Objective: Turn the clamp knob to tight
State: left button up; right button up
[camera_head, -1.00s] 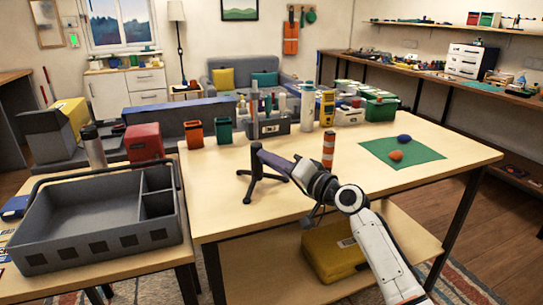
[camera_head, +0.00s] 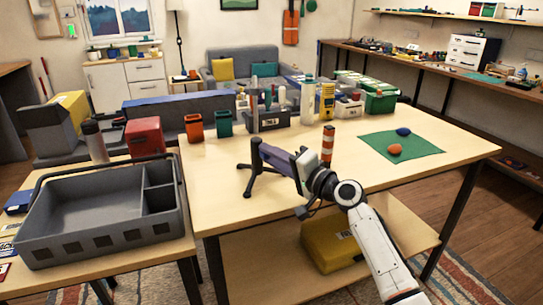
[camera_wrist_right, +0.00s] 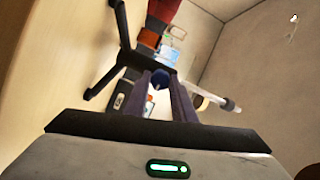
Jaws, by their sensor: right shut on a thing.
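A black tripod stand (camera_head: 256,168) with a short upright post stands on the near left part of the wooden table. My right gripper (camera_head: 265,151) comes in from the right, its dark purple fingers at the top of the post. In the right wrist view, the two fingers (camera_wrist_right: 161,80) are closed around a small dark blue knob (camera_wrist_right: 160,79); the stand's black legs (camera_wrist_right: 122,25) show at the upper left. The fingers hide part of the knob, and I cannot read its tight or loose position. My left gripper is not in view.
A grey tray (camera_head: 105,240) with compartments sits on the left table. An orange-striped post (camera_head: 328,145) stands just behind my right wrist. A green mat (camera_head: 425,150) with two round items lies at the right. The table between stand and mat is mostly clear.

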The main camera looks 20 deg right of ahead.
jog(key=o, duration=1.1)
jog(key=shift+c, duration=0.2)
jog(key=v, duration=1)
jog(key=shift+s, duration=0.15)
